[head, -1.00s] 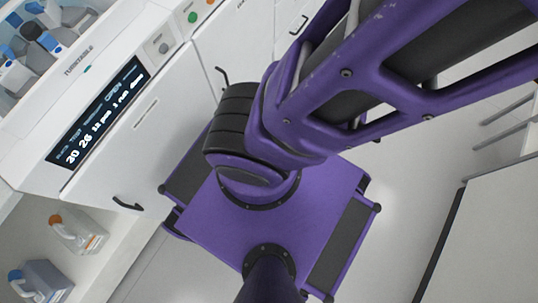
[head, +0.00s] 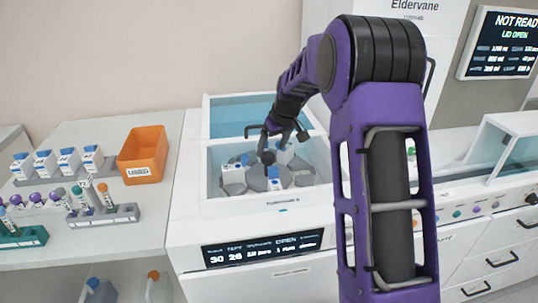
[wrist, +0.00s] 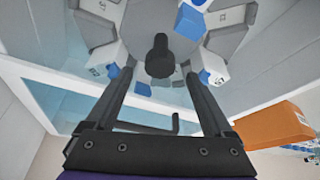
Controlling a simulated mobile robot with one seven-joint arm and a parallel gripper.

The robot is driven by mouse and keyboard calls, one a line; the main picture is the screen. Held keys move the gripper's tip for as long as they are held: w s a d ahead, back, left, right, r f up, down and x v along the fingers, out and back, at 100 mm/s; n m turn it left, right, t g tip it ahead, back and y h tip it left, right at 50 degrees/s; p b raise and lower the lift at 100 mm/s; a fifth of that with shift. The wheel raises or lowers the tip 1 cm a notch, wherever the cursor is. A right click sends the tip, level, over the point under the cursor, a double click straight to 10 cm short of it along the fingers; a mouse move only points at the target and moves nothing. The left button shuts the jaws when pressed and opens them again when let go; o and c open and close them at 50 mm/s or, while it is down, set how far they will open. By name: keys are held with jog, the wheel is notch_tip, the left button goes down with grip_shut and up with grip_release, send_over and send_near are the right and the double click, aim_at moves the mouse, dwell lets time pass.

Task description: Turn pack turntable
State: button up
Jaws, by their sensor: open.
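The pack turntable (wrist: 142,18) is a grey disc inside an open white machine (head: 190,215). Grey-white packs with blue caps (head: 233,174) stand around it. A black knob (wrist: 160,58) rises at its centre; it also shows in the head view (head: 268,158). My gripper (wrist: 160,78) points down into the machine and is open, its two black fingers on either side of the knob in the wrist view. I cannot tell whether they touch it. In the head view my gripper (head: 283,138) is above the turntable and partly hides the packs.
The machine's bluish clear lid (head: 232,117) is raised behind the well, with a dark handle. An orange bin (head: 143,155) and racks of tubes (head: 100,215) stand on the left bench. The well's walls surround the packs closely. Another machine stands at right.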

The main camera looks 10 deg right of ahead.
aim_at(268, 155)
jog(key=shift+x, duration=2.1)
jog(key=shift+w, duration=0.1)
jog(key=shift+r, duration=0.1)
grip_shut()
